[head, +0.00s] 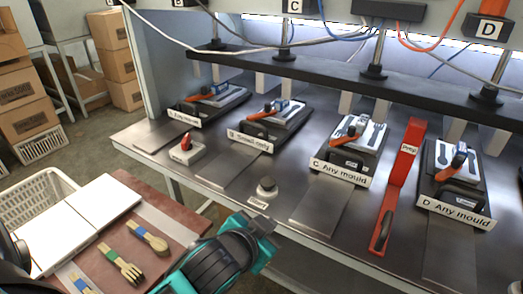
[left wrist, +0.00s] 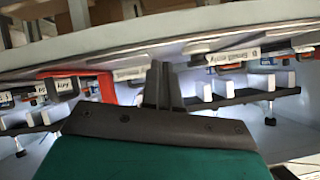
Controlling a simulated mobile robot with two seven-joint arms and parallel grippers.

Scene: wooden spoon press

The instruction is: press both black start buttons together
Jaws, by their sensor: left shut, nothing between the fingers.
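One black start button (head: 267,185) stands on a pale round base at the front edge of the metal press table, with a small label in front. I see no second black button in these views. My left gripper (head: 262,224), teal and black, is in front of the table edge, just below this button in the head view and apart from it. Its fingertips are not clear there. In the left wrist view the left gripper's fingers (left wrist: 161,68) are together and empty, pointing at the press. My right gripper is not in view.
Mould stations with labels B (head: 250,141), C (head: 343,174) and D (head: 455,208) line the press table (head: 225,168). A side table (head: 175,222) holds wooden cutlery bundles beside a white basket (head: 30,192).

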